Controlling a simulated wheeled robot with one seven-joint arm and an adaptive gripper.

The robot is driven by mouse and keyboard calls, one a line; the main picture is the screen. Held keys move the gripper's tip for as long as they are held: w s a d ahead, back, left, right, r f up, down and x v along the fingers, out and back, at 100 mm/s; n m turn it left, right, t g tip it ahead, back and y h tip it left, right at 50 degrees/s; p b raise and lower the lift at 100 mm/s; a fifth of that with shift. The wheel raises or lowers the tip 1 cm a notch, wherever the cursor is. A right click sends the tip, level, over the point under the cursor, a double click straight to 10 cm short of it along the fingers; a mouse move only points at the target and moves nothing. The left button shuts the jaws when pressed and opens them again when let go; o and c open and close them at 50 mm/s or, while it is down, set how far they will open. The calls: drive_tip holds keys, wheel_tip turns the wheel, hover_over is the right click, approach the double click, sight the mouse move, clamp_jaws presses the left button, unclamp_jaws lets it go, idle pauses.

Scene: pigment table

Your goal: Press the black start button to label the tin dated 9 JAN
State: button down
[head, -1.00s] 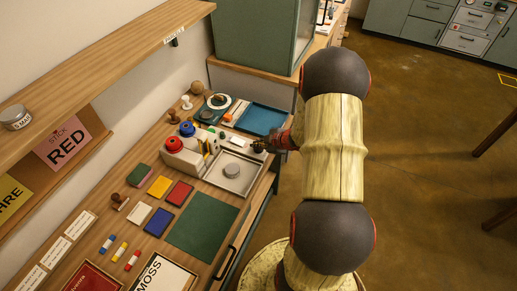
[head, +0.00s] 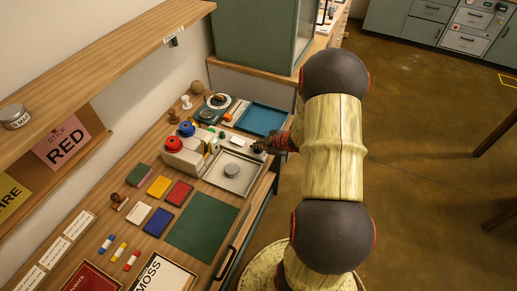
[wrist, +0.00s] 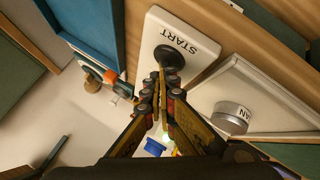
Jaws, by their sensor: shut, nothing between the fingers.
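The black start button (wrist: 168,58) sits on a white plate (wrist: 191,36) marked START in the wrist view. The plate (head: 237,141) also shows in the head view, where its button is not clear. My gripper (wrist: 160,78) is shut and empty, its fingertips overlapping the button's near edge in the wrist view. I cannot tell whether they touch it. My gripper (head: 262,146) hangs at the plate's right end in the head view. A round grey tin (head: 232,171) lies on a pale tray. Only "AN" reads on the tin (wrist: 232,116) in the wrist view; its day number is hidden.
The tray (head: 246,187) has a raised rim. A pale block with a red knob (head: 174,143) and a blue knob (head: 187,129) stands left of it. A blue tray (head: 262,118) lies behind the plate. A wooden shelf (head: 110,60) overhangs the left side.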

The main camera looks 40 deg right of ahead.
idle(0.4)
drive_tip(key=shift+r+p, duration=0.9)
drive_tip(key=shift+p, duration=0.15)
wheel_tip(320, 180, up, 5)
drive_tip(key=p, duration=0.5)
idle(0.5)
